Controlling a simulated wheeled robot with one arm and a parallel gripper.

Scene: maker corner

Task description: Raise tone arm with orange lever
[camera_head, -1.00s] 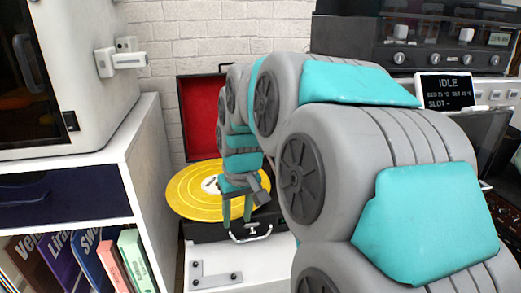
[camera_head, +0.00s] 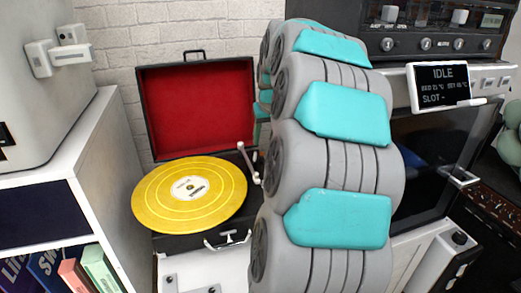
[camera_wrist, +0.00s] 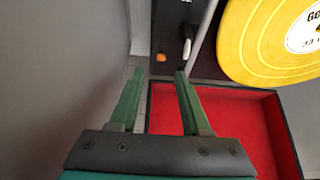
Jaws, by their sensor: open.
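The black record player (camera_head: 190,242) has an open lid with a red lining (camera_head: 195,105) and a yellow record (camera_head: 160,205) on its platter. The pale tone arm (camera_head: 247,161) is at the record's right side, and its white end shows in the wrist view (camera_wrist: 187,48). The small orange lever (camera_wrist: 161,57) is on the black deck beside the tone arm. My gripper (camera_wrist: 160,73) is open and empty, its green fingers pointing toward the deck. The lever appears between and just beyond the fingertips; contact cannot be told. My own arm hides the gripper and lever in the head view.
A white shelf unit (camera_head: 105,135) with upright record sleeves stands on the left. A black-fronted machine (camera_head: 440,145) with an IDLE display (camera_head: 442,86) stands on the right. In the wrist view the red lid lies close beneath my fingers.

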